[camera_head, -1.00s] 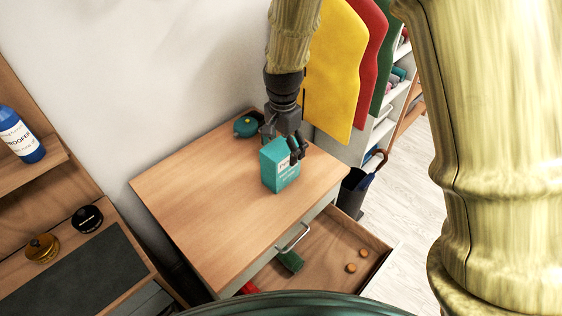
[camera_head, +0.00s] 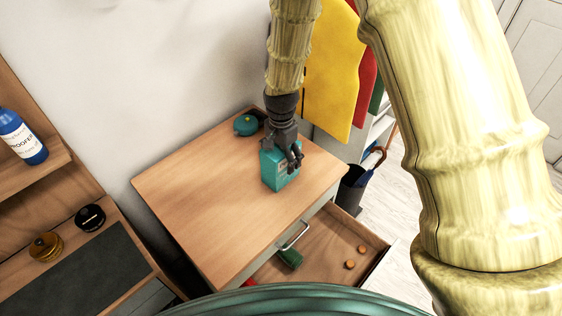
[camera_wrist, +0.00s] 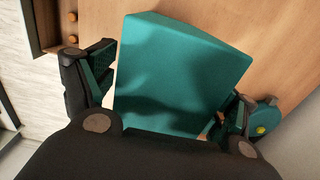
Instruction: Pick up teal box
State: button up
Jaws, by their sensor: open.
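The teal box (camera_head: 276,174) stands upright on the wooden top of the chest (camera_head: 215,205), near its right side. In the head view my gripper (camera_head: 291,158) is over the box and hides part of its top. In the wrist view the teal box (camera_wrist: 178,70) fills the middle. My gripper (camera_wrist: 165,92) is open, with one finger on each side of the box. A gap shows beside the left finger; whether the right finger touches the box I cannot tell.
A round teal item (camera_head: 246,125) sits at the back of the chest top, behind the box. The drawer (camera_head: 325,246) below is pulled out, with a green item (camera_head: 290,258) and small round orange-brown pieces (camera_head: 350,264). A dark bin (camera_head: 351,192) holding an umbrella stands to the right.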

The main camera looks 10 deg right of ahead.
jog(key=shift+w+f, duration=0.1)
jog(key=shift+c, duration=0.2)
jog(key=c, duration=1.2)
